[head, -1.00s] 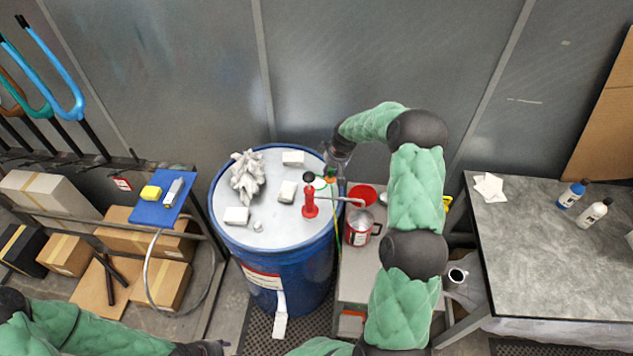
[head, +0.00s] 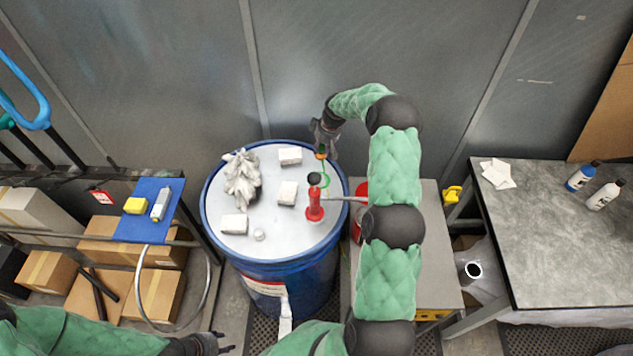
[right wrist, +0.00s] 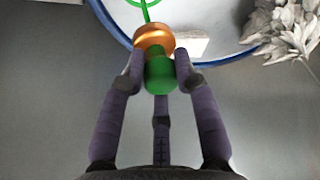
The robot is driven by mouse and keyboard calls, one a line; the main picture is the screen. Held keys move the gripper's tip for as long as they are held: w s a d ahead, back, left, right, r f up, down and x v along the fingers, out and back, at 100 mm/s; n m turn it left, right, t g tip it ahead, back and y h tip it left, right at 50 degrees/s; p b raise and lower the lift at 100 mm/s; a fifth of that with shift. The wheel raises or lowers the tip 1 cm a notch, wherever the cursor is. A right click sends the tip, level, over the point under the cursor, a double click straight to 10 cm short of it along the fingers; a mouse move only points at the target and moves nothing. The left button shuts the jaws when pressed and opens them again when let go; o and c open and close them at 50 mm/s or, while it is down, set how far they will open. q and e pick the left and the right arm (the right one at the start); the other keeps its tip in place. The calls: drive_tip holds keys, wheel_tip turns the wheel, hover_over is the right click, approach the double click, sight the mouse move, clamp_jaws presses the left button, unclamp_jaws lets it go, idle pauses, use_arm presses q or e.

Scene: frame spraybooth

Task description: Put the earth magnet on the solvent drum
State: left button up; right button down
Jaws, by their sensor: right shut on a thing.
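The earth magnet, a green and copper-coloured piece (right wrist: 157,62) with a green cable, is between the fingers of my right gripper (right wrist: 158,75). In the head view the magnet (head: 321,154) shows at the far right part of the solvent drum's lid, just below my right gripper (head: 324,141). The right gripper is shut on it. The solvent drum (head: 270,207) is blue with a pale lid; its blue rim (right wrist: 115,30) crosses the top of the right wrist view. I cannot tell if the magnet touches the lid. My left gripper (head: 217,342) looks open and empty at the bottom edge.
A grey table (head: 560,250) stands right, and a blue pad (head: 148,222) lies left. The lid's front middle is bare.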

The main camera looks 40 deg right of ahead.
sight(320, 154)
drive_tip(key=b+x, duration=0.3)
drive_tip(key=x, duration=0.1)
drive_tip(key=shift+s+f, duration=0.15)
drive_tip(key=shift+f, duration=0.05)
drive_tip(key=shift+s+f+b, duration=0.1)
drive_tip(key=shift+f+b, duration=0.3)
drive_tip(key=shift+b, duration=0.1)
wheel_tip(320, 154, down, 10)
drive_tip(key=shift+r+p, duration=0.2)
drive_tip(key=shift+p, duration=0.7)
drive_tip(key=shift+f, duration=0.2)
drive_tip(key=shift+f, duration=0.1)
drive_tip(key=c, duration=0.9)
unclamp_jaws()
